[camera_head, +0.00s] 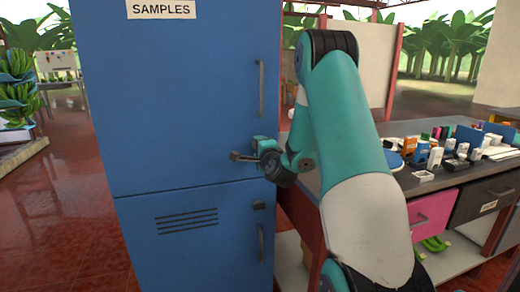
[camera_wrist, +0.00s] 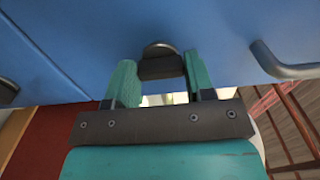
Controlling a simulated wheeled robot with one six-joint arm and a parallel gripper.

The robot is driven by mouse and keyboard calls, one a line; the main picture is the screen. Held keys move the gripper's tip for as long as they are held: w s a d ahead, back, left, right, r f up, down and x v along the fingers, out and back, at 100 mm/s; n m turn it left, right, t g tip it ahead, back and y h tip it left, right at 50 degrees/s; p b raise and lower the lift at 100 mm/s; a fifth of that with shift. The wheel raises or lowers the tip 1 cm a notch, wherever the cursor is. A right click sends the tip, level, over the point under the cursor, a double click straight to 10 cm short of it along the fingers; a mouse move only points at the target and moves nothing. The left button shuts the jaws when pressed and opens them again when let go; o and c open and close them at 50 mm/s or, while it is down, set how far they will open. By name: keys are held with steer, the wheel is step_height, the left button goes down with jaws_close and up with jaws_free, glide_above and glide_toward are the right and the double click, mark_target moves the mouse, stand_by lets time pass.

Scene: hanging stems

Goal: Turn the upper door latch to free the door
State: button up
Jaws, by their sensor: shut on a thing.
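The upper blue door (camera_head: 185,90) of the tall cabinet is closed, with a "SAMPLES" label near its top. My gripper (camera_head: 250,157) is at the lower right part of this door. In the wrist view, the upper latch (camera_wrist: 160,67) is a dark bar on a round base. It sits between my two teal fingers, which are shut on its ends. In the head view my gripper and wrist hide the latch. The bar lies roughly across the gap between the fingers.
A grey upright handle (camera_head: 261,88) is above my gripper; it also shows in the wrist view (camera_wrist: 285,66). Below are the lower door (camera_head: 190,255), its latch (camera_head: 259,205) and its handle (camera_head: 261,242). A bench with small boxes (camera_head: 440,152) stands to the right.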

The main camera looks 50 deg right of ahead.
steer(key=o, duration=0.9)
steer(key=b+v, duration=1.7)
steer(key=b, duration=0.3)
steer(key=shift+s, duration=0.2)
